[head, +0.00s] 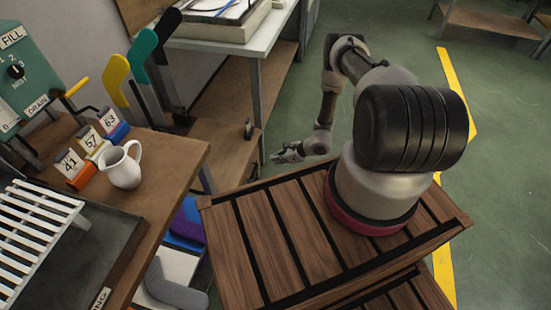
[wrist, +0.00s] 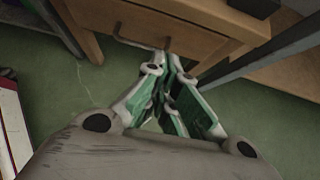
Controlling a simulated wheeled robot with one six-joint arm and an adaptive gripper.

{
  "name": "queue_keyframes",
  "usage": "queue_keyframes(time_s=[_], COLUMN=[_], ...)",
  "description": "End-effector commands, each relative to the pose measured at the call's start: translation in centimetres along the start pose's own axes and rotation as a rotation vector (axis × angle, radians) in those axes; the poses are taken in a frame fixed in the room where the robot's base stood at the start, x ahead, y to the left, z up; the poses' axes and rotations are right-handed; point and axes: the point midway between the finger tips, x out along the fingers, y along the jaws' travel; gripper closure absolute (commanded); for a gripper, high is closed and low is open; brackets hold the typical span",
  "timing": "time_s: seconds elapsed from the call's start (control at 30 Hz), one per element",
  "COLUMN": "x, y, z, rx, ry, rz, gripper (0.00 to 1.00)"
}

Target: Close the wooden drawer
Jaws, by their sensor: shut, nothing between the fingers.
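The wooden drawer (wrist: 148,18) shows at the top of the wrist view, with a brown front and a dark bar handle (wrist: 132,41). My gripper (wrist: 168,62) is shut and empty. Its fingertips overlap the right end of the handle in the picture; I cannot tell whether they touch it. How far out the drawer stands is not clear from this view. In the head view my gripper (head: 276,157) is stretched out beyond my base, low over the floor to the right of the bench. I cannot make out the drawer front in that view.
A wooden workbench (head: 175,150) at the left carries a white jug (head: 122,166), numbered blocks (head: 92,152) and a slatted white rack (head: 38,225). A lower wooden shelf (head: 232,140) stands near my gripper. Green floor (head: 310,105) is open to the right.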

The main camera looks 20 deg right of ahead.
Motion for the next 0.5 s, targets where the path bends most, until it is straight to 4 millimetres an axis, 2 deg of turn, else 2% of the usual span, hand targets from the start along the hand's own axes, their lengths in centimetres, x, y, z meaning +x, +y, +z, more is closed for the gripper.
queue_keyframes(time_s=[0.1, 0.3, 0.5], x=[2.7, 6.9, 9.1], y=[0.2, 0.2, 0.1], z=[-0.1, -0.1, 1.9], rx=[-0.003, -0.004, -0.002], ry=[0.001, 0.001, 0.002], rz=[0.003, 0.003, 0.001], gripper=[1.0, 1.0, 1.0])
